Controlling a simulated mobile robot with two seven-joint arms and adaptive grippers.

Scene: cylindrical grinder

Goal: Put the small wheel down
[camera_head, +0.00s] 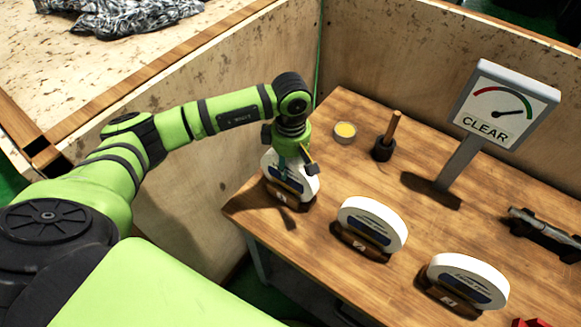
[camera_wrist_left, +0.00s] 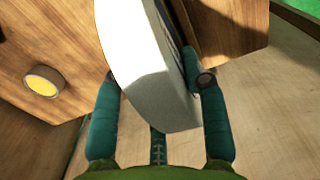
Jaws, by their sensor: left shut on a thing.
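The small wheel, white-rimmed with a blue label (camera_head: 297,187), is upright at the table's near left corner. My left gripper (camera_head: 291,158) reaches down from above and is shut on it. In the left wrist view the wheel's pale rim (camera_wrist_left: 155,85) lies between the two teal fingers. A dark wooden stand (camera_head: 296,206) with a small tag shows under the wheel; I cannot tell whether the wheel rests fully in it. The gripper partly hides the wheel's top. My right gripper is not in view.
Two more white wheels stand in wooden holders to the right, a middle one (camera_head: 372,222) and a right one (camera_head: 468,280). A yellow-topped tin (camera_head: 344,132), a wooden-handled tool (camera_head: 388,137) and a gauge sign reading CLEAR (camera_head: 497,106) stand behind. Wooden panels enclose the table's back.

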